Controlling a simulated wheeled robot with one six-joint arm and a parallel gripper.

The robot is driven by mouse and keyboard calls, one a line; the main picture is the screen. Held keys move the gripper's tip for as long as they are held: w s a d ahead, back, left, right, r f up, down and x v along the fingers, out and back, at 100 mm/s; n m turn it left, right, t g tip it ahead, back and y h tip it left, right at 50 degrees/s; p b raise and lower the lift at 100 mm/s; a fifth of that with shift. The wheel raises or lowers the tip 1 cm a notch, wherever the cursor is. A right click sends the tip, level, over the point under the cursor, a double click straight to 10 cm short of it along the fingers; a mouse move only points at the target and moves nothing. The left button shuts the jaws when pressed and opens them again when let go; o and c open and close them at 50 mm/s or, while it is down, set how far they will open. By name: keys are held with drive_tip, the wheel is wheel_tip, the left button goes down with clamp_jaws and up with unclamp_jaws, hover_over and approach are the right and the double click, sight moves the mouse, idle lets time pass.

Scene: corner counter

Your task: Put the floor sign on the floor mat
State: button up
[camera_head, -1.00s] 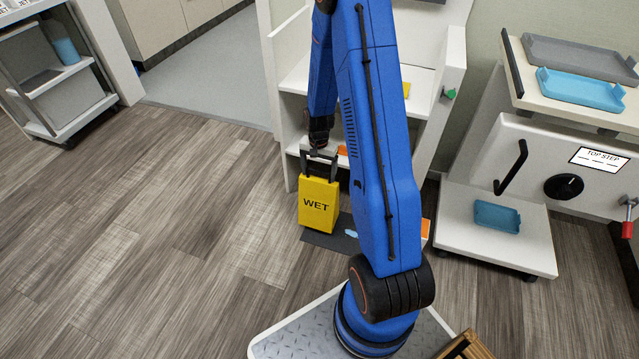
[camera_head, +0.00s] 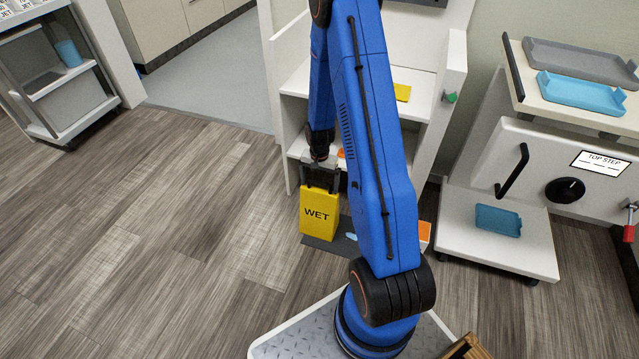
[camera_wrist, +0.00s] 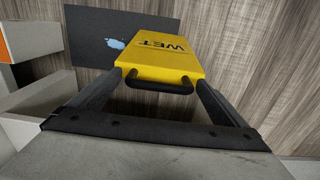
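The yellow floor sign (camera_head: 320,213), marked WET, stands roughly upright below my gripper (camera_head: 320,174) in the head view. My gripper's two fingers are at the sides of the sign's black top handle (camera_wrist: 158,86), and the sign moves with them. The dark grey floor mat (camera_head: 335,246) lies under and behind the sign, partly hidden by it and by my arm. In the wrist view, the sign (camera_wrist: 160,50) covers the right side of the mat (camera_wrist: 88,48). I cannot tell whether its base touches the mat.
A light blue mark (camera_wrist: 116,43) shows on the mat. A white shelf unit (camera_head: 289,140) stands just behind the sign. A white low platform (camera_head: 510,245) with a blue tray (camera_head: 498,220) is at the right. The wooden floor (camera_head: 150,230) to the left is clear.

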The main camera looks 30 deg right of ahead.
drive_tip(key=shift+r, duration=0.1)
drive_tip(key=s+a+r+n+t, duration=0.1)
drive_tip(key=s+a+r, duration=0.1)
drive_tip(key=r, duration=1)
drive_tip(key=s+a+r+n, duration=0.1)
drive_tip(key=s+a+r, duration=0.15)
drive_tip(key=r, duration=0.95)
drive_tip(key=s+a+r+n+t, duration=0.1)
drive_tip(key=s+a+r, duration=0.15)
drive_tip(key=r, duration=0.25)
drive_tip(key=s+a+r+n, duration=0.2)
drive_tip(key=s+r, duration=0.1)
drive_tip(key=r, duration=0.2)
drive_tip(key=s+a+r+n+t, duration=0.1)
drive_tip(key=s+r, duration=0.4)
drive_tip(key=s, duration=0.5)
drive_tip(key=s+a+r+n+t, duration=0.1)
drive_tip(key=s+a+r+n, duration=0.3)
drive_tip(key=s, duration=0.6)
drive_tip(key=shift+s+a+r+t, duration=0.2)
drive_tip(key=shift+a+r+t, duration=0.25)
drive_tip(key=shift+a, duration=0.5)
